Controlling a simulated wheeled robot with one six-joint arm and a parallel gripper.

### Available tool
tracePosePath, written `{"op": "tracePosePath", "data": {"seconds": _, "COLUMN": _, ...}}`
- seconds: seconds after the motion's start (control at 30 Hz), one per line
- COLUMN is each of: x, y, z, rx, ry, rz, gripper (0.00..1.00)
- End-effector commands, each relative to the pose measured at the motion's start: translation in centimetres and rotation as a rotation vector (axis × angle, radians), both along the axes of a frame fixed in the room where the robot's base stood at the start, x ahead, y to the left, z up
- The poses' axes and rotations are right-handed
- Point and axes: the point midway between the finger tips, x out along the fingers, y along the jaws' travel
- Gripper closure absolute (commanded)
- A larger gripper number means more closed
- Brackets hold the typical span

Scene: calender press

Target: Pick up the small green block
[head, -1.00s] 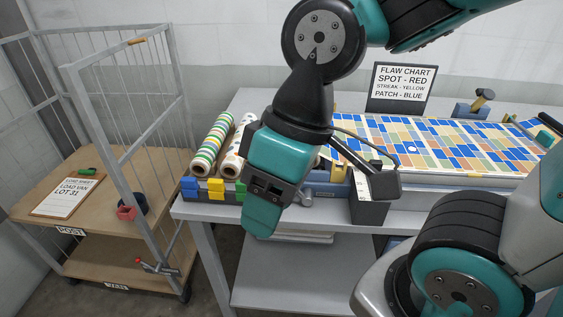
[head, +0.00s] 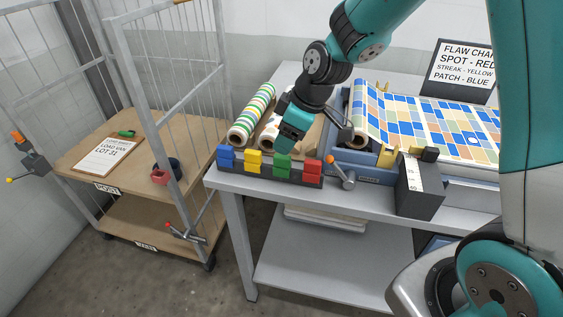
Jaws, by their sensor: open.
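The small green block (head: 282,165) sits in a dark rack (head: 258,174) along the table's front edge, between a yellow block (head: 253,160) and a red block (head: 312,168). A blue block (head: 226,156) is at the rack's left end. My gripper (head: 285,150) points down just above and behind the green block, and its jaws are open. The gripper body hides its fingertips and part of the block's top, so I cannot tell whether they touch.
Patterned rolls (head: 252,115) lie behind the rack. A lever with an orange knob (head: 343,170) and a dark box (head: 420,185) stand to the right. A cage trolley (head: 135,160) with a clipboard (head: 107,156) stands to the left of the table.

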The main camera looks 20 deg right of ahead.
Motion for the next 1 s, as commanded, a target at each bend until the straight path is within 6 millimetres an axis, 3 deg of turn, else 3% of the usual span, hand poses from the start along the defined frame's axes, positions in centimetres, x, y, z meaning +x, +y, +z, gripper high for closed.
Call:
{"op": "tracePosePath", "data": {"seconds": 0.1, "x": 0.4, "y": 0.7, "z": -1.8, "rx": 0.0, "ry": 0.004, "rz": 0.002, "gripper": 0.42}}
{"op": "tracePosePath", "data": {"seconds": 0.37, "x": 0.8, "y": 1.1, "z": -3.7, "rx": 0.0, "ry": 0.003, "rz": 0.0, "gripper": 0.42}}
{"op": "tracePosePath", "data": {"seconds": 0.63, "x": 1.2, "y": 1.8, "z": -7.3, "rx": 0.0, "ry": 0.003, "rz": 0.003, "gripper": 0.42}}
{"op": "tracePosePath", "data": {"seconds": 0.97, "x": 1.5, "y": 2.0, "z": -8.1, "rx": 0.001, "ry": -0.001, "rz": 0.001, "gripper": 0.42}}
{"op": "tracePosePath", "data": {"seconds": 1.0, "x": 1.5, "y": 2.0, "z": -8.1, "rx": 0.001, "ry": -0.001, "rz": 0.001, "gripper": 0.48}}
